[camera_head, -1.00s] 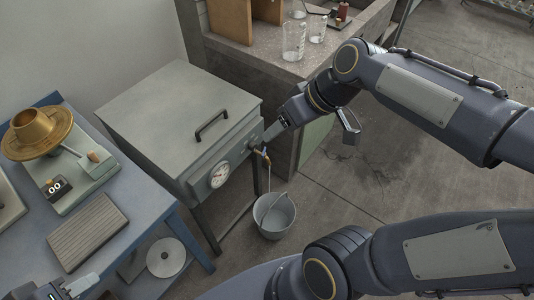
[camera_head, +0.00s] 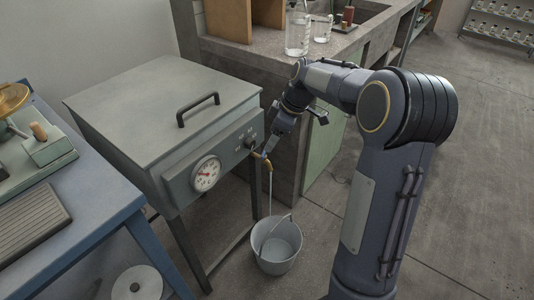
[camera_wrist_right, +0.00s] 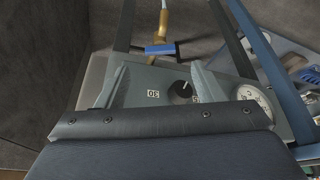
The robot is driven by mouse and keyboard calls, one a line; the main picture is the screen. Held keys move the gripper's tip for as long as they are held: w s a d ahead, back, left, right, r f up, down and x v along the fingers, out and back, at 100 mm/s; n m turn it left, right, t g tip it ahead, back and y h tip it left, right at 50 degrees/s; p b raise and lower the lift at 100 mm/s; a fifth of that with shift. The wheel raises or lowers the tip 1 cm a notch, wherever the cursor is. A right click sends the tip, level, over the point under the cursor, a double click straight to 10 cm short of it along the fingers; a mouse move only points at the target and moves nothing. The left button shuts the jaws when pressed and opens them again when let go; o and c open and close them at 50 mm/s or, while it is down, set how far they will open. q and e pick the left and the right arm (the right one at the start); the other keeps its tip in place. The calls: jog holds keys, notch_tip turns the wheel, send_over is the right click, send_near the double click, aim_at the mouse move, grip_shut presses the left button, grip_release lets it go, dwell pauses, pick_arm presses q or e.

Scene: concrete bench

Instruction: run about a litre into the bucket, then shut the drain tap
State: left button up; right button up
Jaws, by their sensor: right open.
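The brass drain tap (camera_head: 262,159) sticks out low on the front of the grey bath (camera_head: 193,170). A thin pale stream (camera_head: 270,190) falls from it into the grey bucket (camera_head: 278,247) on the floor; the water level inside cannot be made out. My right gripper (camera_head: 266,149) is at the bath front, close to the tap. My left gripper is out of view.
A dial gauge (camera_head: 206,174) and a black knob (camera_head: 249,143) are on the bath front. A stone bench (camera_head: 240,50) with glass beakers (camera_head: 298,35) stands behind. A blue table (camera_head: 90,215) is at the left. The floor right of the bucket is clear.

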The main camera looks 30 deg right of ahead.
aim_at(266, 157)
jog(key=b+x, duration=0.1)
jog(key=x, duration=0.4)
jog(key=shift+a+f, duration=0.1)
jog(key=shift+f, duration=0.15)
jog(key=c, duration=1)
jog(key=m, duration=0.1)
jog(key=m+h+p, duration=0.1)
jog(key=m, duration=0.1)
jog(key=shift+s+a+r+t, duration=0.1)
jog(key=shift+r+t, duration=0.05)
jog(key=shift+t, duration=0.15)
jog(key=shift+m+p, duration=0.3)
jog(key=shift+m, duration=0.6)
jog(key=shift+h, duration=0.3)
jog(key=o, duration=1)
